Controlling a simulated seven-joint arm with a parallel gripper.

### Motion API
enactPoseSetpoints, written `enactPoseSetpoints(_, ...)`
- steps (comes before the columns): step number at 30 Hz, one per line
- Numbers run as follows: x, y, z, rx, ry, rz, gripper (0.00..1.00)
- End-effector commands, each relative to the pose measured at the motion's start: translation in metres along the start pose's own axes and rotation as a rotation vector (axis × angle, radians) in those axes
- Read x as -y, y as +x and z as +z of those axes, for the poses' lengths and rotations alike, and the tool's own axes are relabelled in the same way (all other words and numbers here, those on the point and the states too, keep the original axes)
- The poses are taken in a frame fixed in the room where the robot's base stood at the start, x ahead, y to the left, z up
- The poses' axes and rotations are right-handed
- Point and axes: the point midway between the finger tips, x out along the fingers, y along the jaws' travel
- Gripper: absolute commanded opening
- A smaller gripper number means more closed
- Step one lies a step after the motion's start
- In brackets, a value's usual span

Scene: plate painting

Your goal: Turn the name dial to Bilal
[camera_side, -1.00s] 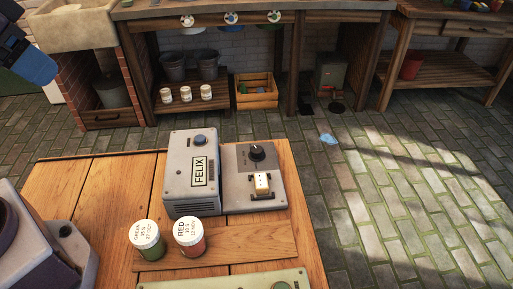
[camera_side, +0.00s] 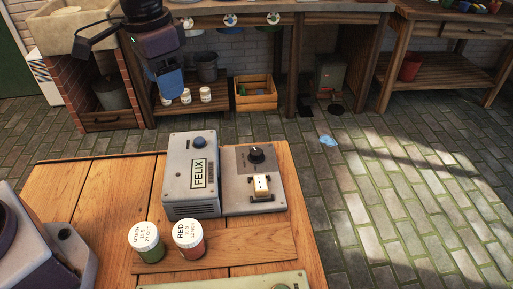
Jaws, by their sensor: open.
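The small marks around the dial are too small to read. My gripper (camera_side: 170,84) hangs up and to the left of the box, apart from the dial, pointing down. It is open and holds nothing that I can see.
A green jar (camera_side: 149,243) and a red jar (camera_side: 189,241) stand on a wooden board at the front.

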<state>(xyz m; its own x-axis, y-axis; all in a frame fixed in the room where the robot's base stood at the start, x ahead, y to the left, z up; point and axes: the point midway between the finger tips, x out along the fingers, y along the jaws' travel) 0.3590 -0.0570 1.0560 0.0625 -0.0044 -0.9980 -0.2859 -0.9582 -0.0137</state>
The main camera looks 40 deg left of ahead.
Motion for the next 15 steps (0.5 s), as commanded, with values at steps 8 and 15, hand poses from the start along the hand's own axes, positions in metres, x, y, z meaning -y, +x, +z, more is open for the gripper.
enactPoseSetpoints(8, -0.019, 0.092, -0.088, 0.111, 0.233, 0.03, 0.59)
enactPoseSetpoints(15, -0.029, 0.142, -0.146, 0.098, 0.441, 0.041, 0.59)
